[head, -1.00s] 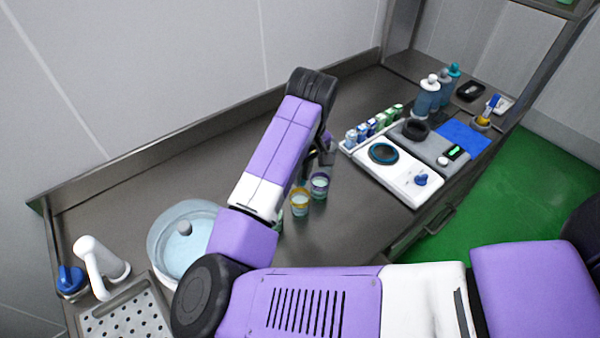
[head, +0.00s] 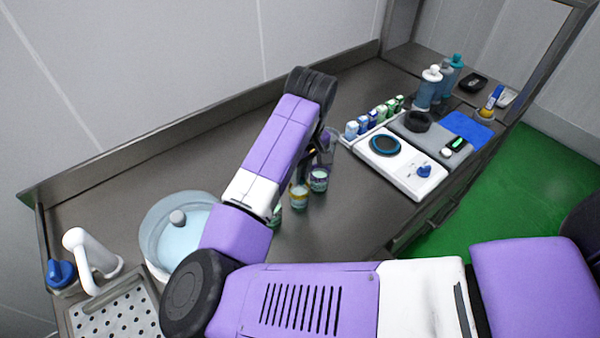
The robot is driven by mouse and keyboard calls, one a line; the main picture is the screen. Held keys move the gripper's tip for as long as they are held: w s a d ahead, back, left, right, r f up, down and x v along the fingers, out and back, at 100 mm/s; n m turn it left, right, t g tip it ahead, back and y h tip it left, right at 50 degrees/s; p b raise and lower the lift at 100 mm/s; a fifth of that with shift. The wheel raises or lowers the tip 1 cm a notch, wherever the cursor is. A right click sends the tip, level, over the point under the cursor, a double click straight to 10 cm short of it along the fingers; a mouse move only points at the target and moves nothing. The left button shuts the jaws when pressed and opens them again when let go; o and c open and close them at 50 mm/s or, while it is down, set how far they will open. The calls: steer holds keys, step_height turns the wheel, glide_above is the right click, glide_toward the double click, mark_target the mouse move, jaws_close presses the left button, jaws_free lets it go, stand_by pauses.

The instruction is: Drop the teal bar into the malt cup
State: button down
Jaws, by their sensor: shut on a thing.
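Small cups stand on the steel counter below my arm. One has a yellow rim (head: 299,197), one a purple rim (head: 319,181), and a greenish one (head: 276,216) is partly covered by my arm. I cannot tell which is the malt cup; no label is readable. My gripper (head: 313,152) is mostly hidden behind my purple forearm, just above and behind the cups. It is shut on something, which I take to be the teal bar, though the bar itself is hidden. No teal bar shows elsewhere.
A white scale (head: 402,165), small cartons (head: 375,118) and bottles (head: 430,88) are at the right. The counter's back middle is clear.

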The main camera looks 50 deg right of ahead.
steer(key=c, duration=1.3)
jaws_free()
steer(key=shift+s+a+r+b, duration=0.15)
steer(key=shift+s+r, duration=0.1)
steer(key=shift+r, duration=1.7)
steer(key=shift+s+r+b, duration=0.15)
steer(key=shift+s+r, duration=0.05)
steer(key=shift+r, duration=1.7)
